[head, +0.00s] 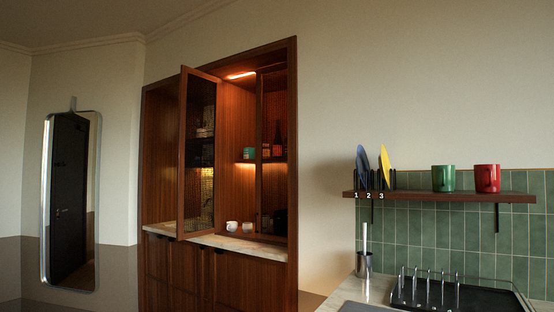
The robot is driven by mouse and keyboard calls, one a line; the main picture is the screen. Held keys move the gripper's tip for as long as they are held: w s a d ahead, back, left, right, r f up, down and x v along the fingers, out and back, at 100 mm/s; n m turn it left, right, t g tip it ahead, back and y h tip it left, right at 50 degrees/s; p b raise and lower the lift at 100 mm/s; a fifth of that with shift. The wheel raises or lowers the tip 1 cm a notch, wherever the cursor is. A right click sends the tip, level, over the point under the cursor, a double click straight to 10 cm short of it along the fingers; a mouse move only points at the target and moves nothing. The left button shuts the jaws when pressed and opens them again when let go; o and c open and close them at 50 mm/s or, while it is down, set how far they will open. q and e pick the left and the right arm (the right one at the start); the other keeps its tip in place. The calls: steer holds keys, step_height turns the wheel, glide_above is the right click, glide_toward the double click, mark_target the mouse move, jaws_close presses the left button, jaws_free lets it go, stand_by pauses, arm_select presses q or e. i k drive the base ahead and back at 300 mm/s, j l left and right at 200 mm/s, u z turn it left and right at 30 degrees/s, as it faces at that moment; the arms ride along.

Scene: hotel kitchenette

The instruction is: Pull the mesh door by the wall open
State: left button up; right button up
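A dark wooden wall cabinet holds two framed mesh doors. One mesh door (183,155) stands swung out from the cabinet on the left, with shelves and glassware showing through it. The other mesh door (258,110) is at the right side of the opening, beside the cabinet's right frame (292,140) and the plain wall. It looks shut or nearly so; I cannot tell exactly. Between the two doors the lit interior (238,115) shows openly. Neither of my grippers is in view, and nothing touches the doors.
A white cup (231,226) stands on the cabinet's marble ledge (232,243). At right, a wall shelf (450,197) holds plates, a green mug (444,178) and a red mug (487,178). Below it, a counter carries a black tray (490,298). A mirror (72,200) hangs at left.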

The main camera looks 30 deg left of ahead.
mark_target(276, 68)
steer(key=i+j+u, duration=0.35)
steer(key=u, duration=0.15)
steer(key=i+j+u, duration=0.85)
steer(key=i+u, duration=0.2)
steer(key=i, duration=0.2)
steer(key=i+j+u, duration=0.1)
steer(key=i+u, duration=0.15)
steer(key=i, duration=0.15)
